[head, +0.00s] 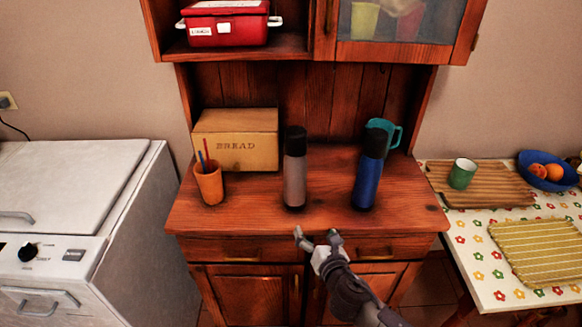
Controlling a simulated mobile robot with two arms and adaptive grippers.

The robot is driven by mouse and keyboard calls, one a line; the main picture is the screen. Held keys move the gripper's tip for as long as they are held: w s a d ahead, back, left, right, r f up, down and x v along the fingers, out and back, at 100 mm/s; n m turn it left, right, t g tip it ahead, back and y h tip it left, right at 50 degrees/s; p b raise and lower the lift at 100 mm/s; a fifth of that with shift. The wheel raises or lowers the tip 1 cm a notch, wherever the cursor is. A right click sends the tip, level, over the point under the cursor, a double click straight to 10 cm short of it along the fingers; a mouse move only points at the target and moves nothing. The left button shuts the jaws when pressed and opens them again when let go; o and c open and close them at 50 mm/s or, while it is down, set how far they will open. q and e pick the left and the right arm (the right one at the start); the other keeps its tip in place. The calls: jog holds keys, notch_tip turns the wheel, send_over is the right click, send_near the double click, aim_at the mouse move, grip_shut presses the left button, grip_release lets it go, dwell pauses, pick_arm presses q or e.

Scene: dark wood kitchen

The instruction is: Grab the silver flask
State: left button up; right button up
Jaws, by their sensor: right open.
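The silver flask (295,181) with a black cap stands upright near the middle of the wooden cabinet top (250,212). A blue flask (367,184) with a black cap stands to its right. My right gripper (317,233) is open and empty at the cabinet's front edge, below and slightly right of the silver flask in the picture. It is apart from the flask. My left gripper is not in view.
A wooden bread box (236,139) stands behind, with an orange cup (209,186) of pencils left of the flask. A teal mug (391,130) is partly hidden behind the blue flask. A table with a flowered cloth (475,255) stands at right, a white stove (75,190) at left.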

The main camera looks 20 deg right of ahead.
aim_at(299, 177)
notch_tip(299, 177, up, 11)
jog(key=a+n+t, duration=0.1)
jog(key=n+t, duration=0.2)
jog(key=n, duration=0.1)
jog(key=shift+y, duration=0.3)
jog(key=w, duration=0.5)
jog(key=w+p, duration=0.1)
jog(key=w, duration=0.2)
jog(key=shift+a+r, duration=0.1)
jog(key=shift+a, duration=0.15)
jog(key=w, duration=0.5)
jog(key=shift+w, duration=0.3)
jog(key=shift+s, duration=0.1)
jog(key=shift+c, duration=1.1)
jog(key=c, duration=1.3)
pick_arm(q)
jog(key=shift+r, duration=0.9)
pick_arm(e)
jog(key=shift+r, duration=0.1)
jog(key=shift+c, duration=1)
